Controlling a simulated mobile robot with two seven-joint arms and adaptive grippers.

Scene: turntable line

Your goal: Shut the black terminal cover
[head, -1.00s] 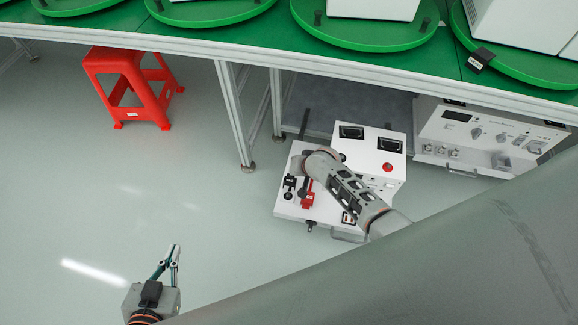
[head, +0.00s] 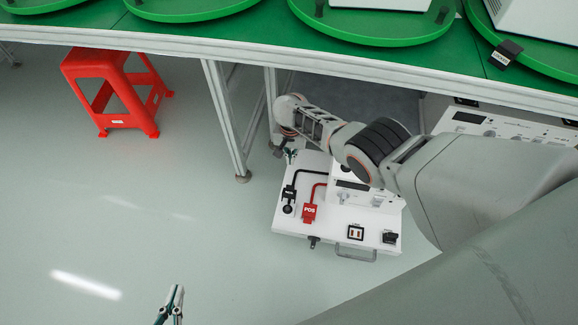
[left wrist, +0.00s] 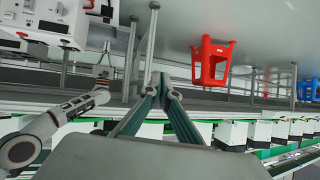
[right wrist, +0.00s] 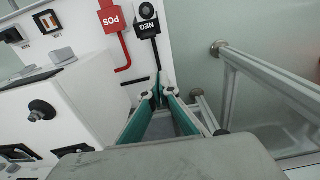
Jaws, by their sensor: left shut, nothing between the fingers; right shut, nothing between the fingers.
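The black terminal cover (head: 289,192), marked NEG, is on the white unit's front left. It lies back from a round black terminal (head: 288,209), which shows uncovered. The cover (right wrist: 147,30) and the bare terminal (right wrist: 147,10) also show in the right wrist view. My right gripper (head: 290,153) is shut and empty, behind the cover near the unit's rear left edge; its fingertips (right wrist: 158,92) are apart from the cover. My left gripper (head: 178,290) is shut and empty over open floor at the bottom, far from the unit; it shows in the left wrist view (left wrist: 162,88).
A red POS cover (head: 310,212) sits just right of the black one. Black and red leads run behind them. A table leg (head: 226,120) stands left of my right gripper, under the green-topped table (head: 270,30). A red stool (head: 115,85) is further left.

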